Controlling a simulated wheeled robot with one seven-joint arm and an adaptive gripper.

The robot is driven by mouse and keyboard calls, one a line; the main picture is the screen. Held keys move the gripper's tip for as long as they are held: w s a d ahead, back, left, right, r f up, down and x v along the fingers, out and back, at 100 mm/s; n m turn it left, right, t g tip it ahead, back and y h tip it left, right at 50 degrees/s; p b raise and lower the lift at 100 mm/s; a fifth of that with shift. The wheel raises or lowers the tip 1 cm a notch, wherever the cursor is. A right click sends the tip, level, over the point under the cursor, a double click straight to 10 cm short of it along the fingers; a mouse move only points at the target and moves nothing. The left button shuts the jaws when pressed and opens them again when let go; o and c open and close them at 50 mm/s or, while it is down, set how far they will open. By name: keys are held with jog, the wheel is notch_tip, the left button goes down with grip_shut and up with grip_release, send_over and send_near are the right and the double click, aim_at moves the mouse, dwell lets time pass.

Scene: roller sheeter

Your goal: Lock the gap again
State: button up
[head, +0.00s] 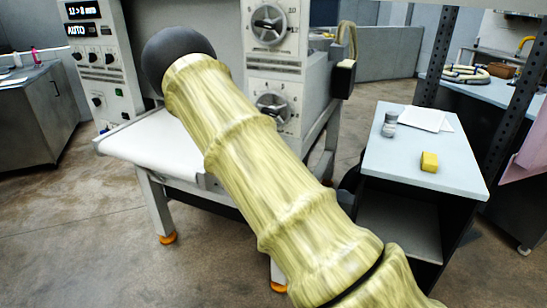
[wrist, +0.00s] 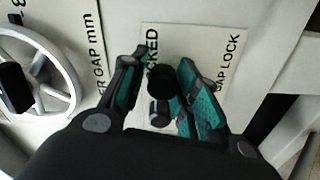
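The gap lock's round black knob (wrist: 163,82) shows in the wrist view, beside a white plate with the words "GAP LOCK" and a partly covered word ending in "CKED". A short grey cylindrical part (wrist: 158,112) shows just below the knob. My gripper (wrist: 162,88) is open, with its teal-padded fingers on either side of the knob. The right finger looks close to the knob, and a gap shows at the left finger. Whether either finger touches it I cannot tell. In the head view my own arm hides the gripper and the lock.
A spoked handwheel (wrist: 38,70) is at the left in the wrist view. In the head view, the machine has two dials (head: 269,22) and a white bed (head: 150,140). A side table (head: 440,190) at the right holds a jar (head: 390,124), papers and a yellow block (head: 429,162).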

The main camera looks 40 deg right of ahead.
jog(key=o, duration=0.3)
jog(key=shift+w+r, duration=0.2)
jog(key=shift+r, duration=0.1)
jog(key=shift+s+a+f, duration=0.1)
jog(key=shift+s+f, duration=0.1)
jog(key=shift+f, duration=0.1)
jog(key=shift+s+a, duration=0.1)
jog(key=shift+a, duration=0.25)
jog(key=v, duration=1.1)
jog(key=shift+a+r, duration=0.1)
jog(key=shift+r, duration=0.05)
